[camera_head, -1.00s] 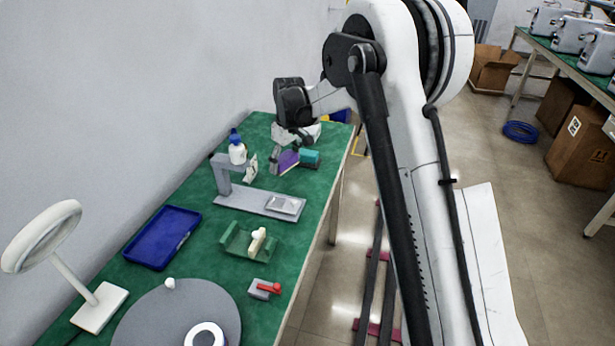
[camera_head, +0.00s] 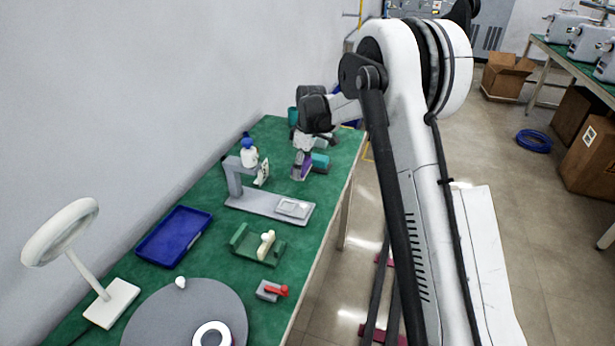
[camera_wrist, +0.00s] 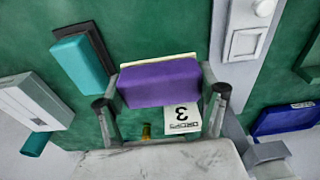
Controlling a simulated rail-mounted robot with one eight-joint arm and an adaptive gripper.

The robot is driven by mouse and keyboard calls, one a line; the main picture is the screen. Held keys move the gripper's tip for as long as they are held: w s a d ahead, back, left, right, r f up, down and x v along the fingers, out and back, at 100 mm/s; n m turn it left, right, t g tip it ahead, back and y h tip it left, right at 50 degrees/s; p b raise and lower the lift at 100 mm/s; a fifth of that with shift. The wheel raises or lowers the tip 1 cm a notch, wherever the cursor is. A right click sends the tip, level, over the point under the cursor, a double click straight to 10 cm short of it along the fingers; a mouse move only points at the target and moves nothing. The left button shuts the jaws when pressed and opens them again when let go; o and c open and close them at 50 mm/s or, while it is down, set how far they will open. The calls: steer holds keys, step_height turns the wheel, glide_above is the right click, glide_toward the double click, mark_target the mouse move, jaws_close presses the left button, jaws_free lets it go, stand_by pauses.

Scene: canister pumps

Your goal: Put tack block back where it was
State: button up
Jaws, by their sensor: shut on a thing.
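My gripper (camera_head: 303,152) is near the far end of the green table. It is shut on a purple block (camera_wrist: 158,83), which lies between its two fingers in the wrist view. The block has a cream edge along its far side, and it also shows below the gripper in the head view (camera_head: 301,168). No label on it tells whether it is the tack block. I cannot tell whether its underside touches the table. A white card marked 3 (camera_wrist: 183,118) shows beside the block in the wrist view. A teal block (camera_wrist: 80,67) on a dark base lies close by, apart from it.
The grey stand (camera_head: 262,203) with a pale plate is nearer on the table, with a blue-capped bottle (camera_head: 249,156) behind it. A blue tray (camera_head: 174,236), a green holder (camera_head: 257,244) and a round grey disc (camera_head: 178,318) are further forward. Bare green tabletop lies between them.

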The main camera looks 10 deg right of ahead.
mark_target(307, 182)
steer(key=shift+w+d+f, duration=0.35)
steer(key=shift+d+f, duration=0.05)
steer(key=shift+d, duration=0.15)
steer(key=shift+w+d+f, duration=0.3)
steer(key=shift+d+f, duration=0.05)
steer(key=shift+d, duration=0.15)
steer(key=shift+f, duration=1.95)
steer(key=shift+f, duration=0.2)
steer(key=o, duration=0.9)
steer(key=shift+o, duration=0.2)
